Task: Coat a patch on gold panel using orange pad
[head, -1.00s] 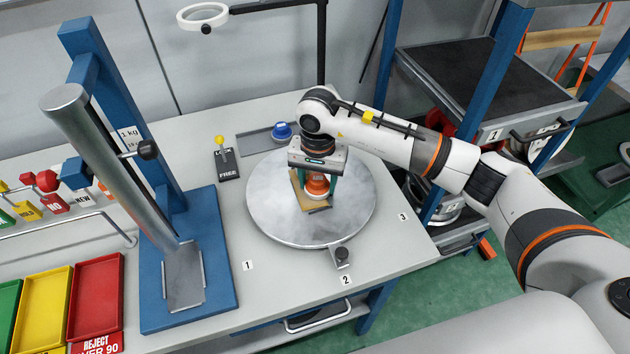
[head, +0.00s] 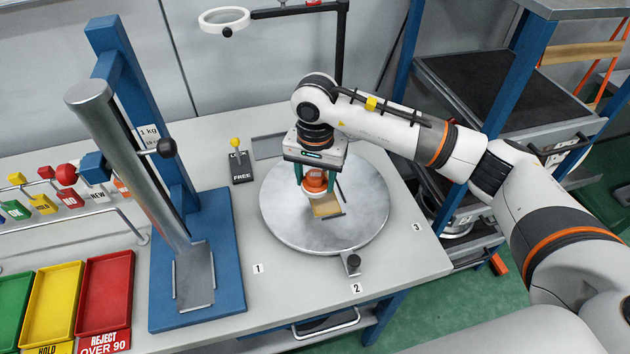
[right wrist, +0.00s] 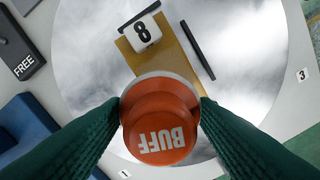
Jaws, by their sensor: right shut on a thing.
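My right gripper (head: 315,180) is shut on the orange pad (head: 314,182), which has a white lower rim and reads BUFF in the right wrist view (right wrist: 160,128). The pad is upright at the panel's left part in the head view. It overlaps one end of the panel in the wrist view. Whether it touches the surface cannot be told. My left gripper is out of view.
Dark bars (right wrist: 198,50) sit at the panel's side and end. A black clamp-like knob (head: 351,262) stands at the disc's front edge. A blue stand with a metal cylinder (head: 130,170) rises to the left. A FREE lever (head: 240,165) stands behind. Coloured trays (head: 105,290) lie front left.

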